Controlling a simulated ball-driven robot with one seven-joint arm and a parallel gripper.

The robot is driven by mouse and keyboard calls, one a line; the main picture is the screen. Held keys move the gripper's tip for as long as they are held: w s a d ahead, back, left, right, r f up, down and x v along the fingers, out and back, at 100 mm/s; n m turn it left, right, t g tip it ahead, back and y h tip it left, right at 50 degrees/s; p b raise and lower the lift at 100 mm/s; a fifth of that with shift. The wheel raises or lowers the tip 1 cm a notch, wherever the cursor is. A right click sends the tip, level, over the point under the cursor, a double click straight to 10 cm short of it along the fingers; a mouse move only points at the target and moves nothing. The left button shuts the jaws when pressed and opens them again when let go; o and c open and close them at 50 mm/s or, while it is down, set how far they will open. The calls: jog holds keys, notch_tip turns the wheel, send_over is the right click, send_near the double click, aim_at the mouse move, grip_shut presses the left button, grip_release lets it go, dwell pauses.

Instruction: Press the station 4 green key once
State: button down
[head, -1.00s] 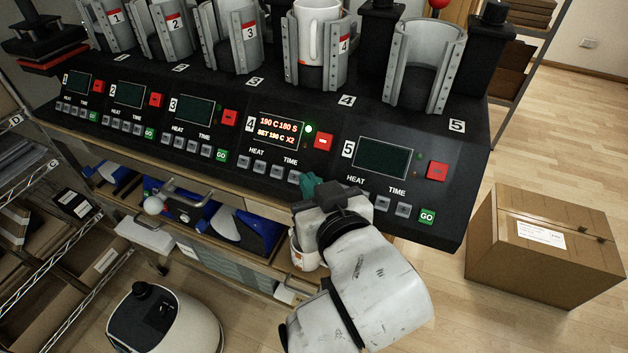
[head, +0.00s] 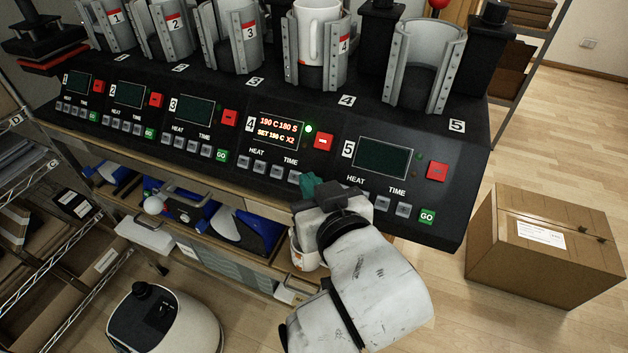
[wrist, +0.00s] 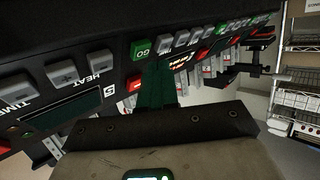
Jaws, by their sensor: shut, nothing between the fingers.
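The station 4 green GO key (wrist: 143,48) shows in the wrist view, just beyond the tips of my gripper (wrist: 156,62). In the head view the gripper (head: 309,182) covers that key. My gripper is shut, its green fingers together and empty. The tips are close to the key; I cannot tell whether they touch it. The station 4 display (head: 277,129) is lit and reads 190 C 180 S, with SET 190 C X2 below. A small light beside it glows. A white mug (head: 313,32) sits in the station 4 holder.
The station 4 red key (head: 323,142) is right of its display. Station 5's dark display (head: 384,158) and green GO key (head: 428,216) lie to the right. A cardboard box (head: 540,250) stands on the floor.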

jog(key=shift+w+d+f, duration=0.1)
jog(key=shift+w+f, duration=0.2)
jog(key=shift+w+d+f, duration=0.15)
jog(key=shift+w+f, duration=0.15)
dwell(1.1)
jog(key=shift+s+a+r+p, duration=0.2)
jog(key=shift+s+r+p, duration=0.4)
dwell(0.4)
jog(key=s+r+p, duration=0.1)
jog(key=s+a+r+p, duration=0.1)
jog(key=s+r+p, duration=0.1)
jog(key=shift+s+a+r+p, duration=0.15)
jog(key=shift+s+r+p, duration=0.05)
jog(key=shift+s+p, duration=0.1)
